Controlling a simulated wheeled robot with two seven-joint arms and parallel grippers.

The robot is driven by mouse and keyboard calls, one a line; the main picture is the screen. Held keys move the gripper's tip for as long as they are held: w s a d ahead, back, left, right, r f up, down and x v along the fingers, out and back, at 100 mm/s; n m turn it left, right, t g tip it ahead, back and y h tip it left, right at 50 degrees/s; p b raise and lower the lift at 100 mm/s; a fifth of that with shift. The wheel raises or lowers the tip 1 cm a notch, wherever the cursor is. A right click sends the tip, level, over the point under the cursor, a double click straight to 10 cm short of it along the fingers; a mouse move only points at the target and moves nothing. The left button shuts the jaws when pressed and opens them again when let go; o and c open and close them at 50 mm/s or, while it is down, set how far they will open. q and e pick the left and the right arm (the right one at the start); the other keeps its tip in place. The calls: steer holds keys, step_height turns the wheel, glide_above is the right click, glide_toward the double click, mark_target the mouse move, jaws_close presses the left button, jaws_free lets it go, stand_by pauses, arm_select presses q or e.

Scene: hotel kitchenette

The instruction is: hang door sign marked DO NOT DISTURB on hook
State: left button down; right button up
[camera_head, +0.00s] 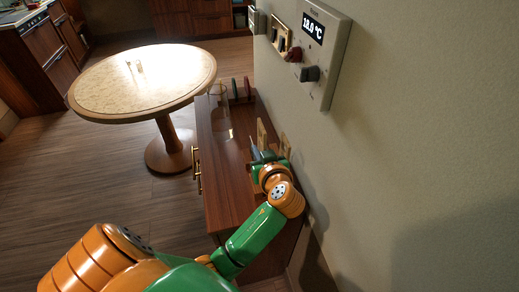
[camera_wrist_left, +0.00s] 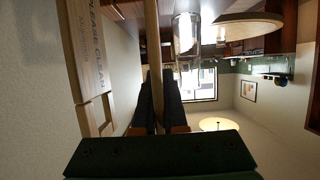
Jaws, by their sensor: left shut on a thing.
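My left gripper (camera_head: 262,155) is beside the wall, above the wooden cabinet. In the left wrist view, its dark fingers (camera_wrist_left: 159,108) are shut on a thin wooden sign (camera_wrist_left: 153,48), seen edge-on. The held sign (camera_head: 262,134) stands up from the gripper in the head view. Its lettering does not show, so I cannot read its marking. Another wooden sign (camera_wrist_left: 88,50), lettered PLEASE CLEAN, is close to the wall at the left of the wrist view; a wooden piece (camera_head: 286,147) also shows at the wall in the head view. I cannot make out a hook.
The cabinet (camera_head: 215,158) runs along the wall, with a clear glass vessel (camera_head: 219,97) and upright discs (camera_head: 240,90) on top. A control panel (camera_head: 323,45) and switches (camera_head: 282,38) are on the wall above. A round table (camera_head: 145,85) stands at the back left.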

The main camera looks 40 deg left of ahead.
arm_select(q)
steer(key=shift+s+d+f+b, duration=0.1)
steer(key=shift+f+b, duration=0.45)
steer(key=shift+f, duration=0.35)
step_height(320, 180, down, 2)
steer(key=shift+f+b, duration=0.15)
steer(key=shift+b, duration=0.8)
steer(key=shift+f+b, duration=0.75)
steer(key=shift+f, duration=0.05)
steer(key=c, duration=0.9)
jaws_free()
